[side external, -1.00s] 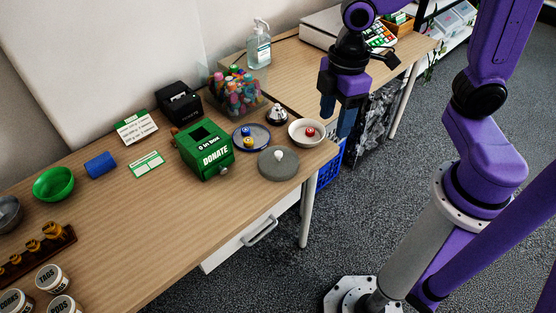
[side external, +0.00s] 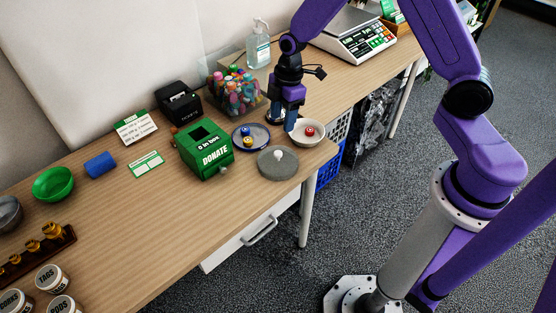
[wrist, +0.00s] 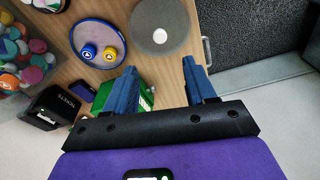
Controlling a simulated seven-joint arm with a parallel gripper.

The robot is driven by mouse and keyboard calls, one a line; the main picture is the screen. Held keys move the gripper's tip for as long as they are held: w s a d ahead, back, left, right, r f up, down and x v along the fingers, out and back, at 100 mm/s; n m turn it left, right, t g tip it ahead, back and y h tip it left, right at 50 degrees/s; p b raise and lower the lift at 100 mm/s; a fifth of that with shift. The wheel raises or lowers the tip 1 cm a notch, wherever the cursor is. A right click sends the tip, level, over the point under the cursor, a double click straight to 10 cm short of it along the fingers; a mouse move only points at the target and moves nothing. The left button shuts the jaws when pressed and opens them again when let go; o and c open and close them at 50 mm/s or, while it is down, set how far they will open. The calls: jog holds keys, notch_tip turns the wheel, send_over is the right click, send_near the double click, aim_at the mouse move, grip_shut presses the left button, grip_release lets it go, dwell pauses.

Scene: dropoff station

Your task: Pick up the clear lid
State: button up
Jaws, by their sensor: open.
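The clear lid (side external: 265,165) is a round, greyish see-through disc with a white knob. It lies flat on the table near the front edge, right of the green donation box. In the wrist view the lid (wrist: 150,14) is at the top, beyond my fingertips. My gripper (side external: 282,122) is open and empty, above the table between the blue-rimmed plate and the white bowl in the side view. In the wrist view my gripper (wrist: 159,66) shows two blue fingers spread apart, not touching the lid.
The blue-rimmed plate (side external: 240,132) holds a blue and a yellow piece, beside the lid. The white bowl (side external: 318,137) holds a red piece. The green donation box (side external: 205,160) stands left of the lid. A clear bin of colourful items (side external: 237,92) is behind.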

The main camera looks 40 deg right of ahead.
aim_at(278, 152)
jog(key=f, duration=0.4)
jog(key=a+f, duration=0.1)
jog(key=f, duration=0.7)
jog(key=shift+w+a, duration=0.1)
jog(key=shift+a, duration=0.1)
grip_shut()
